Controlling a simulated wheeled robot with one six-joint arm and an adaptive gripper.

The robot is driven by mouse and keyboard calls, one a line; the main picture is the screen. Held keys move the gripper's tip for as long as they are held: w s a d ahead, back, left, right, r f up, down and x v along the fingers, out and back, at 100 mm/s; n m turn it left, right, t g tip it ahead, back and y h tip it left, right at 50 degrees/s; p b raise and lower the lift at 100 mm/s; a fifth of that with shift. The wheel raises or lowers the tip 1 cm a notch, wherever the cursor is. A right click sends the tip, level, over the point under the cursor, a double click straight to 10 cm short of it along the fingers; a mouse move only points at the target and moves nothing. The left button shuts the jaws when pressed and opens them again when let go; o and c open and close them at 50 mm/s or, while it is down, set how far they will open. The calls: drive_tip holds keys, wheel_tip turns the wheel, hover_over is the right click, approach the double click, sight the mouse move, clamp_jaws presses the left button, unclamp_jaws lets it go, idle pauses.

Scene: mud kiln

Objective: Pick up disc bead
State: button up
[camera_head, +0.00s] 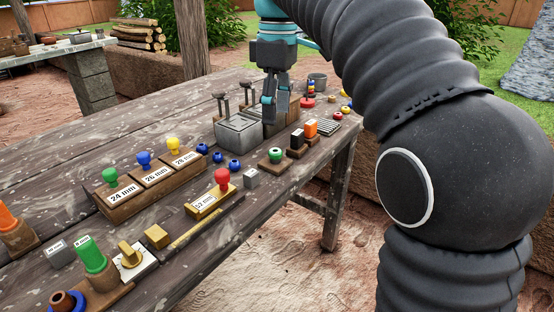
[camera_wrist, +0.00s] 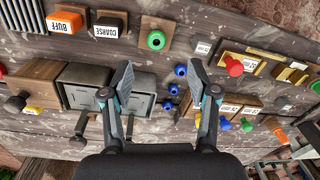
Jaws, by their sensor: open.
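My gripper (camera_head: 269,112) is open, pointing down over the grey metal box (camera_head: 238,134); its spread fingers also show in the wrist view (camera_wrist: 161,82), with nothing held between them. Three small blue beads (camera_head: 218,157) lie in a row on the table beside the box; in the wrist view they also show (camera_wrist: 179,89) near the right finger. A green bead (camera_head: 276,155) sits on a small wooden block. I cannot tell which bead is the disc bead.
Wooden blocks with coloured knobs and size labels (camera_head: 152,184) stand left of the box. Black and orange labelled stamps (camera_head: 310,128) and a ribbed plate (camera_head: 328,125) stand to the right. A green cylinder (camera_head: 91,252) stands at the front left.

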sight(277, 158)
drive_tip(key=shift+f+b, duration=0.9)
drive_tip(key=shift+f, duration=3.35)
drive_tip(key=c, duration=0.9)
